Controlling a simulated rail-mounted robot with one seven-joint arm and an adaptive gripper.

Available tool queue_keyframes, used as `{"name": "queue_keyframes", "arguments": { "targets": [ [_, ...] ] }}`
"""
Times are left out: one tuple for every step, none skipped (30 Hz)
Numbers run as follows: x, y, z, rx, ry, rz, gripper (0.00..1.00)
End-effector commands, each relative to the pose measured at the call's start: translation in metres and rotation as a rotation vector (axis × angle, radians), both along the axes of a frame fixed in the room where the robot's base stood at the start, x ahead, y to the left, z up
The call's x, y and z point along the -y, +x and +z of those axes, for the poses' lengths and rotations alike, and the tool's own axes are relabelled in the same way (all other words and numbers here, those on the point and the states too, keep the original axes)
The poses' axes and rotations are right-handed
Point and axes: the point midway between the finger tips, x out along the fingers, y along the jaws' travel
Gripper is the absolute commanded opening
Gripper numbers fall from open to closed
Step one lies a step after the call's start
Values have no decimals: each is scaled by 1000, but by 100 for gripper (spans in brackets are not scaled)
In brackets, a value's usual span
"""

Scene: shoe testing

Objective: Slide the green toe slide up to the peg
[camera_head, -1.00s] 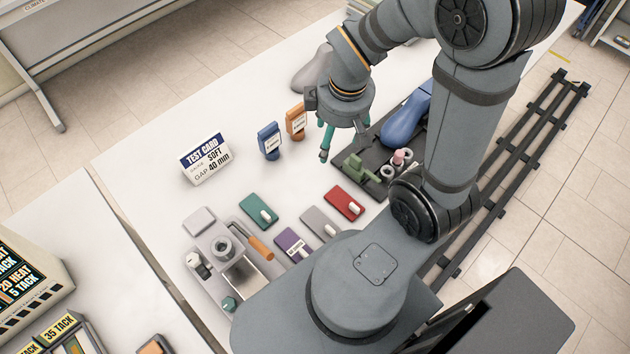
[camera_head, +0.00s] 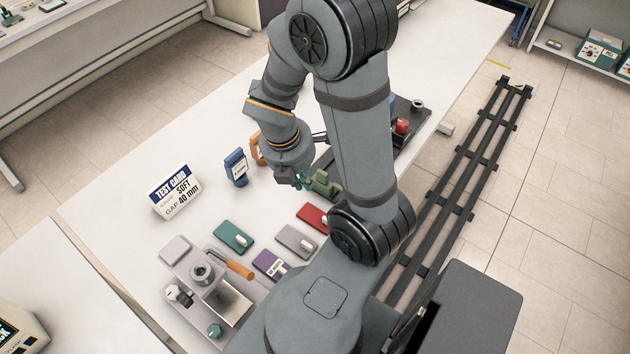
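The green toe slide (camera_head: 322,184) is a green block on the near left end of the dark fixture plate (camera_head: 412,130), partly hidden by my arm. My gripper (camera_head: 301,182) points down just left of the green slide. Its teal fingers are small and partly hidden, so I cannot tell whether they touch the slide or how far apart they are. The peg is hidden behind my arm. Most of the blue shoe form is hidden too; a sliver of blue shows at my arm's right edge.
Green (camera_head: 233,237), grey (camera_head: 296,241), purple (camera_head: 269,264) and red (camera_head: 313,217) pads lie in front.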

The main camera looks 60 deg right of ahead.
Motion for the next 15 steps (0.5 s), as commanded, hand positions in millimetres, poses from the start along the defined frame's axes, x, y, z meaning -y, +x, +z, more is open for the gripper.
{"name": "queue_keyframes", "arguments": {
  "targets": [
    [3, -2, -16, -6, 1, -1, 3],
    [5, -2, -23, -7, 1, -2, 2],
    [6, -2, -31, -5, 2, -2, 0],
    [8, -2, -37, -5, 1, -2, 0],
    [9, -1, -43, -3, 1, -3, 0],
    [11, -2, -50, -4, 1, -3, 0],
    [12, -2, -55, -3, 2, -2, 0],
    [18, -1, -49, 0, 1, -7, 0],
    [25, -2, -45, 0, 1, -9, 0],
    [29, -2, -45, 0, 1, -8, 0],
    [33, -2, -46, 1, 1, -6, 0],
    [38, -1, -46, 1, 1, -6, 0],
    [41, -1, -46, 1, 1, -6, 0],
    [43, -1, -46, 1, 1, -5, 0],
    [46, -1, -47, 1, 1, -4, 0]
  ]
}}
